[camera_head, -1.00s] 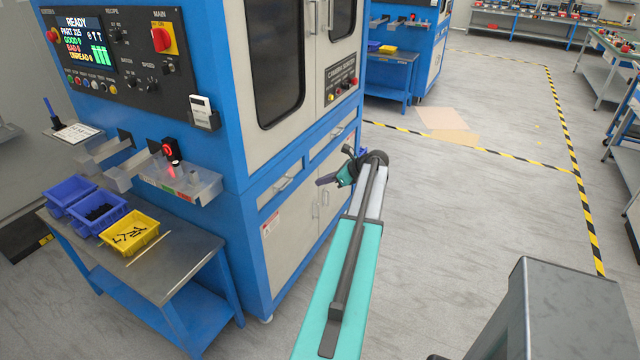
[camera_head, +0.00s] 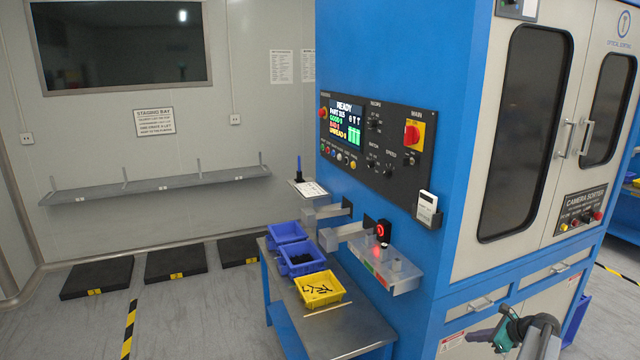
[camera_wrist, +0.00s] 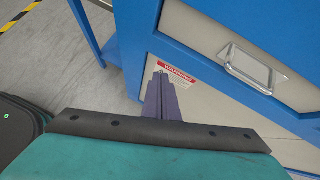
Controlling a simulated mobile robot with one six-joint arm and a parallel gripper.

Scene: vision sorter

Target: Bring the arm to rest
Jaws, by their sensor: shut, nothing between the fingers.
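My gripper (camera_head: 484,336) shows at the bottom right of the head view, in front of the blue and white camera sorter (camera_head: 448,150). In the wrist view its purple-grey fingers (camera_wrist: 161,78) lie together, shut and empty, pointing toward the sorter's lower door with a red warning label (camera_wrist: 177,74). No contact with the door can be made out. Part of my teal arm shows at the bottom of the wrist view.
A metal side table (camera_head: 345,327) holds two blue bins (camera_head: 300,262) and a yellow bin (camera_head: 319,289) with dark parts. A clear chute tray (camera_head: 390,272) juts from the sorter. Black floor pads (camera_head: 176,262) lie by the wall. A drawer handle (camera_wrist: 245,68) is near my gripper.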

